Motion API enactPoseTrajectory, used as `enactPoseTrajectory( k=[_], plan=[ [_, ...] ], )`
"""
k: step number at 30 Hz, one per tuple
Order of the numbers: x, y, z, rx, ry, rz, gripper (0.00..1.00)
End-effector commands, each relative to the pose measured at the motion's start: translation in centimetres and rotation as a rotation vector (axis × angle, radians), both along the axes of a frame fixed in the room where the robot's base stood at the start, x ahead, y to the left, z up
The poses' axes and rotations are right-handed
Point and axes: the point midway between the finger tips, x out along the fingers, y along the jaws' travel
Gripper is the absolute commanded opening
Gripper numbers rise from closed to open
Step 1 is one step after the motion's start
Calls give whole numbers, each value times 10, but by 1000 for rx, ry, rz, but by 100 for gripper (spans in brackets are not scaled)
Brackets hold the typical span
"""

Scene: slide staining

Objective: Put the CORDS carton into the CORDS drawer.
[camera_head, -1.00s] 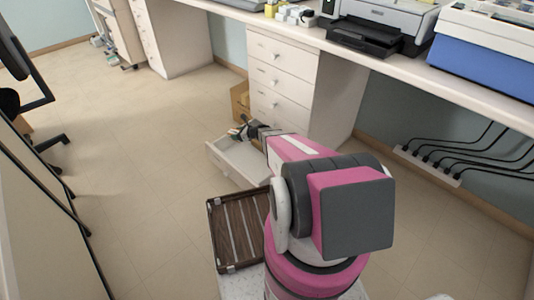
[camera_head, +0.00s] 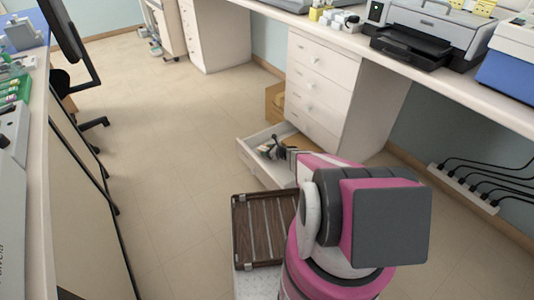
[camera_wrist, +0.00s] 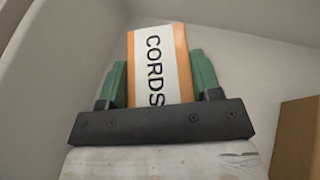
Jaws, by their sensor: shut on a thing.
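The CORDS carton (camera_wrist: 160,68) is orange with a white label reading CORDS, seen close up in the wrist view. My gripper (camera_wrist: 160,85) has its green fingers on both sides of it and is shut on it. Pale drawer walls surround them in that view. In the head view, the open bottom drawer (camera_head: 247,155) juts out from the white cabinet, and my gripper (camera_head: 268,150) is low at its inside. The carton is too small there to make out clearly. No drawer label can be read.
A brown slatted tray (camera_head: 236,230) is beside my arm, in front of the drawer. A cardboard box (camera_head: 274,100) stands on the floor behind the drawer. The upper drawers (camera_head: 318,60) are closed.

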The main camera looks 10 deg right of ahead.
Motion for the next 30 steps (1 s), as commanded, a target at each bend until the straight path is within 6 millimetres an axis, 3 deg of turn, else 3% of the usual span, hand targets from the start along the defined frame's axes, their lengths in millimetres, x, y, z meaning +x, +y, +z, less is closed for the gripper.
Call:
enactPoseTrajectory(
  k=[3,14,15,17,30],
  plan=[
    [1,0,-11,1,1,0,34],
    [1,0,-14,1,0,0,34],
    [0,0,-13,1,-1,0,68],
    [0,0,-13,0,0,0,84],
    [-6,-6,-6,0,0,-1,84]
  ],
)
